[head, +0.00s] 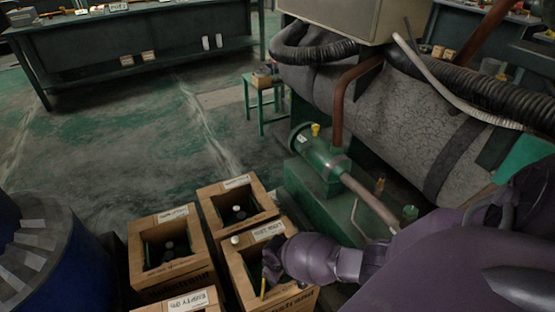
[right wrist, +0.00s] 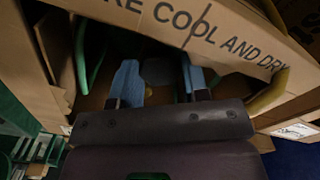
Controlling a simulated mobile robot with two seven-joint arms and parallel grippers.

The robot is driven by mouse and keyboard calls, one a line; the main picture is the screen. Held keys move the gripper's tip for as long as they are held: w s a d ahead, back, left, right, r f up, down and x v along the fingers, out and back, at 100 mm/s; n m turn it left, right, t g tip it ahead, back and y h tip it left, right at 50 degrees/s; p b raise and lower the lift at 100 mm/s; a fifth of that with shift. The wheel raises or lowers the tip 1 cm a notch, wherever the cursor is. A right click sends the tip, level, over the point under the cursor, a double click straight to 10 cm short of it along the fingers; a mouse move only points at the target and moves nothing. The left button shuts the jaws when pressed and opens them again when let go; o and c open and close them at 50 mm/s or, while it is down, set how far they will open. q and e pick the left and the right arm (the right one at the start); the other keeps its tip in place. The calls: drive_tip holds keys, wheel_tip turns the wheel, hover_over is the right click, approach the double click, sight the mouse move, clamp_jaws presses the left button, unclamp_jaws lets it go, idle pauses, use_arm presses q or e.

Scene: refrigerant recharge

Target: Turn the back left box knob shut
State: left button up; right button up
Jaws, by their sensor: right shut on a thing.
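Several open cardboard boxes stand grouped at the bottom of the head view. The left box of the far pair (head: 172,270) holds a dark bottle top (head: 168,246). The right box of that pair (head: 215,217) also holds a dark top (head: 238,212). My right gripper is down inside the nearer right box (head: 236,272), its fingers hidden there in the head view. In the right wrist view, the blue fingertips (right wrist: 158,82) stand on either side of a dim greyish round knob (right wrist: 157,70). My left gripper is not in view.
Another box (head: 190,301) is cut off at the bottom. A blue drum-like object (head: 62,262) stands at left. A green machine (head: 318,162) with pipes stands beyond the boxes at right. A box flap (right wrist: 190,30) is close above my fingers. Open floor (head: 110,155) lies behind.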

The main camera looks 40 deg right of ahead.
drive_tip(key=o, duration=0.9)
drive_tip(key=shift+r, duration=0.1)
drive_tip(key=shift+w+r, duration=0.1)
drive_tip(key=shift+r, duration=0.15)
use_arm(q)
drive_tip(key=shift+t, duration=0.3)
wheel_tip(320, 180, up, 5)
drive_tip(key=p, duration=0.4)
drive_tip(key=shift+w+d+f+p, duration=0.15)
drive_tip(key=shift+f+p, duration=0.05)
drive_tip(key=shift+p, duration=0.2)
use_arm(e)
wheel_tip(320, 180, up, 10)
drive_tip(key=shift+r, duration=0.1)
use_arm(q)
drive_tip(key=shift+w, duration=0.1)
